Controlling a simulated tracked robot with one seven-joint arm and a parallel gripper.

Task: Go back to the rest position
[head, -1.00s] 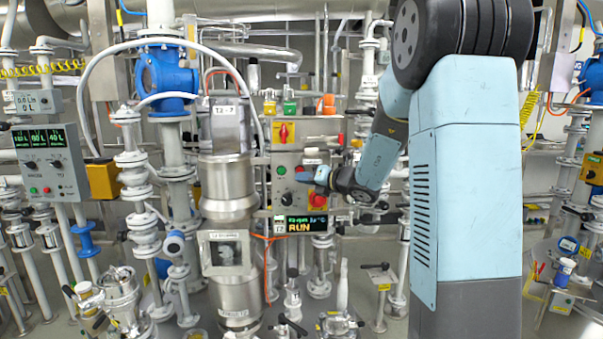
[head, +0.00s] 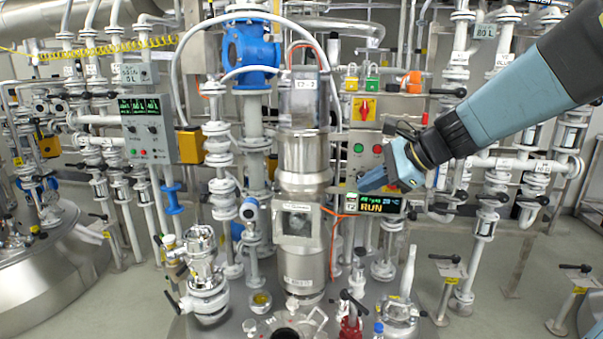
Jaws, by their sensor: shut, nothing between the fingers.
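My gripper (head: 366,183) shows in the head view at the right of centre, at the end of my pale blue and dark arm, which comes in from the upper right. Its blue fingers point left and slightly down, and they are shut and empty. In the picture it lies in front of the control panel's lower right part, just above the display reading RUN (head: 377,204). I cannot tell the gap in depth between them. The gripper hides part of the panel, including whatever sits behind the fingers.
The panel carries a red and yellow switch (head: 364,109) and several buttons. A steel vessel (head: 303,160) with a window stands left of the gripper. A blue valve (head: 250,52) and a small control box (head: 147,131) are further left. Pipes with handles stand close on the right.

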